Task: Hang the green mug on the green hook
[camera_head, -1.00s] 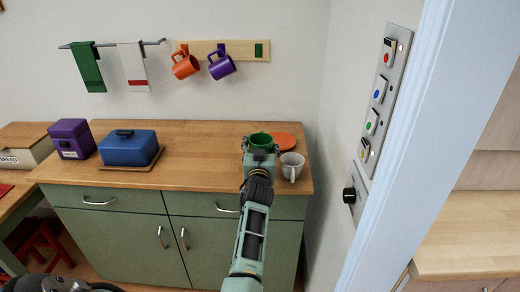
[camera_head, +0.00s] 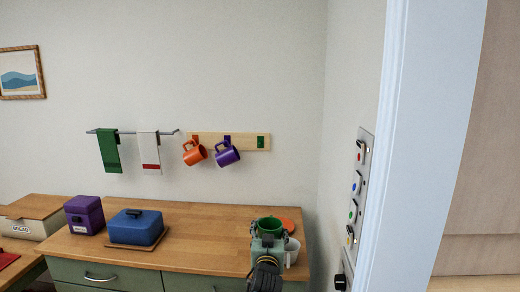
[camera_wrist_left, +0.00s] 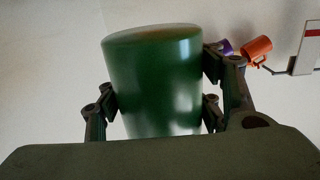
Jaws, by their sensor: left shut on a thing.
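The green mug (camera_head: 270,225) is in my left gripper (camera_head: 268,236), over the right part of the wooden counter in the head view. In the left wrist view the mug (camera_wrist_left: 155,85) fills the space between the fingers, which press on its sides. Its handle is hidden. The green hook (camera_head: 261,142) is the empty one at the right end of the wooden rack (camera_head: 244,149) on the wall, above and behind the mug. My right gripper does not show.
An orange mug (camera_head: 194,153) and a purple mug (camera_head: 227,154) hang left of the green hook. A white mug (camera_head: 292,252) and an orange plate (camera_head: 288,224) are beside my gripper. The wall with switches (camera_head: 355,185) is to the right.

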